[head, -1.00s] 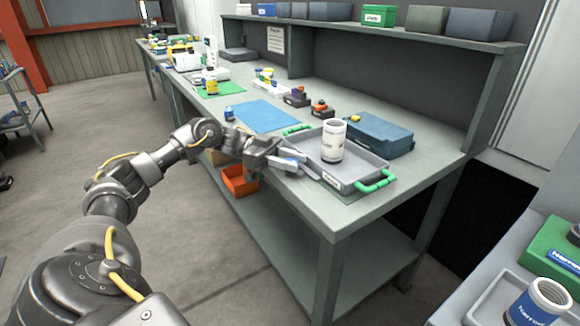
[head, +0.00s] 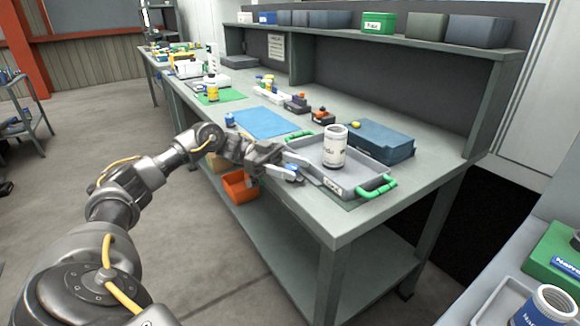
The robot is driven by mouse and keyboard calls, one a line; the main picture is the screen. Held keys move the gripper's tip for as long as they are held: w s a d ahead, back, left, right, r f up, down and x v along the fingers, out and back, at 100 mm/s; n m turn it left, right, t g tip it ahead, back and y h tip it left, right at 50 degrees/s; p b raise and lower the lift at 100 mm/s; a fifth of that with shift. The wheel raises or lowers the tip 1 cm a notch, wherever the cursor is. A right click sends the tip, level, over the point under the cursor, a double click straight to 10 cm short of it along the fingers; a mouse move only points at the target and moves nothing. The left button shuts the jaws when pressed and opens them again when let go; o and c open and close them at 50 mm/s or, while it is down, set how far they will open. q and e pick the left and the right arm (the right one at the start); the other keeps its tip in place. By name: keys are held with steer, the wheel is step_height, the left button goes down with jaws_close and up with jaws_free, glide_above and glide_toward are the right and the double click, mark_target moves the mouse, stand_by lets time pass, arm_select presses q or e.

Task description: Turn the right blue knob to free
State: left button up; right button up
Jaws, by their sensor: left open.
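My left gripper (head: 296,167) is at the front edge of the grey workbench, just left of the tray, with its fingers apart. A small blue piece (head: 293,173) shows at its fingers and looks like the right blue knob. The fingers partly cover it, so I cannot tell its setting or whether they touch it. Another small blue knob-like piece (head: 230,119) is farther along the bench's front edge, left of the blue mat. My right gripper is not in view.
A grey tray (head: 350,184) with green handles holds a white can (head: 335,147) close to the gripper. A blue-grey case (head: 375,139) lies behind it. A blue mat (head: 266,123) lies to the left. An orange bin (head: 238,187) is below the bench top.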

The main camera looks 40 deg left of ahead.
arm_select(q)
steer(key=shift+a, duration=0.5)
steer(key=a, duration=0.2)
steer(key=s+a+b, duration=0.1)
steer(key=a, duration=0.1)
steer(key=shift+a, duration=0.4)
steer(key=shift+s+a, duration=0.2)
steer(key=shift+a, duration=1.05)
steer(key=shift+s+a, duration=0.15)
steer(key=shift+a, duration=1.05)
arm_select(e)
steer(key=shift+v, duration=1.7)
